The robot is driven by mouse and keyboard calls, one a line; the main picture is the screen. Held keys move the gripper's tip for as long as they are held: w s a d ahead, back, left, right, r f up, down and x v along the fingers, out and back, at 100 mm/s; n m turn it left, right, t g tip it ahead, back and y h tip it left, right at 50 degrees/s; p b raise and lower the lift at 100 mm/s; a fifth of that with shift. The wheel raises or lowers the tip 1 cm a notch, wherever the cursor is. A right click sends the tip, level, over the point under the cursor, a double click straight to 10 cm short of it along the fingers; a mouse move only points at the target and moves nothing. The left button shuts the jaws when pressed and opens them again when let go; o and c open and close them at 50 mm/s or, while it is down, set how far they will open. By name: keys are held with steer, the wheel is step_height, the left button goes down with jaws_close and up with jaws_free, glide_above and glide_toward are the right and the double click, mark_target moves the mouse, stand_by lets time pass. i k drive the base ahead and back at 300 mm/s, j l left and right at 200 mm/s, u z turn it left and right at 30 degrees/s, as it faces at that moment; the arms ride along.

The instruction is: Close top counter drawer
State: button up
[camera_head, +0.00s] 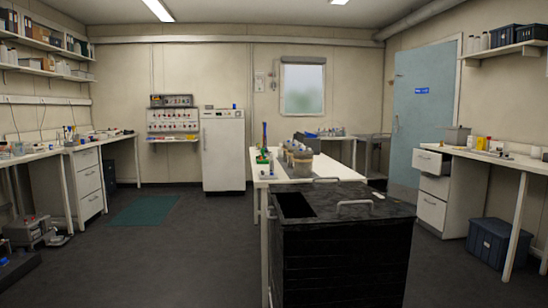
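A white drawer unit (462,205) stands under the right-hand counter (500,158). Its top drawer (428,162) is pulled out toward the left, so its front stands proud of the drawers below. The lower drawer (431,211) looks shut. A second white drawer unit (88,185) stands under the left counter (60,150), and its drawers look shut. My gripper is not in view.
A black box-like unit (345,255) with metal handles fills the front centre, against a white central table (335,170) with bottles. A dark blue bin (497,243) sits under the right counter. Open floor (180,255) lies left of centre; a strip runs between the black unit and right drawers.

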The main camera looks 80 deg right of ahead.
mark_target(437, 164)
steer(key=z, duration=3.75)
steer(key=i+l+z, duration=0.1)
steer(key=i+z, duration=0.2)
steer(key=z, duration=0.15)
steer(key=i+z, duration=0.25)
steer(key=i, duration=0.45)
steer(key=i+j+z, duration=0.25)
steer(key=i, duration=0.4)
steer(key=i+l, duration=0.1)
steer(key=i, duration=0.35)
steer(key=i+u, duration=0.1)
steer(key=i, duration=0.35)
steer(key=i+l, duration=0.2)
steer(key=i, duration=0.3)
steer(key=i+j+u, duration=0.15)
steer(key=i+u, duration=0.85)
steer(key=u, duration=0.15)
steer(key=i+u, duration=0.1)
steer(key=i, duration=1.35)
steer(key=j, duration=0.1)
